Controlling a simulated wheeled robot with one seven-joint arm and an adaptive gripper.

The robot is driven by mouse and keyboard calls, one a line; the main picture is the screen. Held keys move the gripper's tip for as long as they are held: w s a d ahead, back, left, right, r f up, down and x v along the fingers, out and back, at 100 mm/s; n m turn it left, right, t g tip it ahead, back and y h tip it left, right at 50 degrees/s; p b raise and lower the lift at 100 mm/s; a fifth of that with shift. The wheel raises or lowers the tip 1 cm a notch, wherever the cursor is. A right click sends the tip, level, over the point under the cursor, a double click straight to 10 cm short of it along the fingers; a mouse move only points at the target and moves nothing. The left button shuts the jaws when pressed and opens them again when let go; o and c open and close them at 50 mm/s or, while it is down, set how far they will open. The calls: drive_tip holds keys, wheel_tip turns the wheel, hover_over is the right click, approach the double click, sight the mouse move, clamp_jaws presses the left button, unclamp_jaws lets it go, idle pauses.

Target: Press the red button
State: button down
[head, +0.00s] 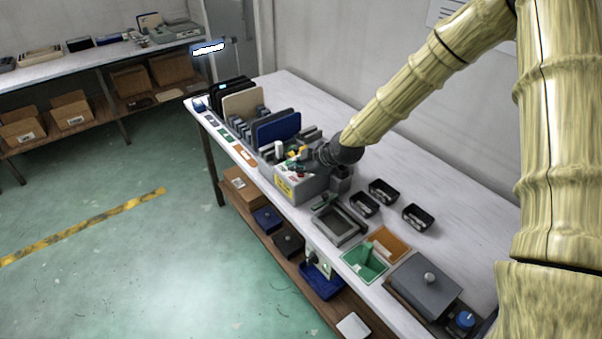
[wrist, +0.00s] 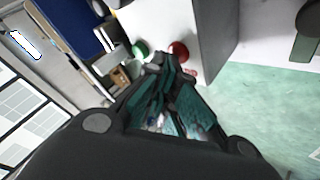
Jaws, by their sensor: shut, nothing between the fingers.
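The red button (wrist: 179,51) is a round red knob on a pale panel, near the top middle of the wrist view. A green button (wrist: 141,50) sits to its left on the same panel. My gripper (wrist: 164,62) is shut and empty, its fingertips in front of the panel, between the two buttons and just below them in the picture. I cannot tell whether it touches the panel. In the head view the grey control box (head: 311,188) stands on the bench, and the dark gripper (head: 306,157) is over its top. The red button is too small to make out surely there.
Upright panels, one blue (head: 278,129), stand in a rack left of the box. The bench's back right is clear.

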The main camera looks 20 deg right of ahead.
sight(299, 175)
drive_tip(key=shift+r, duration=0.1)
drive_tip(key=shift+r+p, duration=0.5)
drive_tip(key=shift+r, duration=0.3)
wheel_tip(299, 175, up, 5)
drive_tip(key=p, duration=0.2)
drive_tip(key=shift+p, duration=0.4)
idle(0.8)
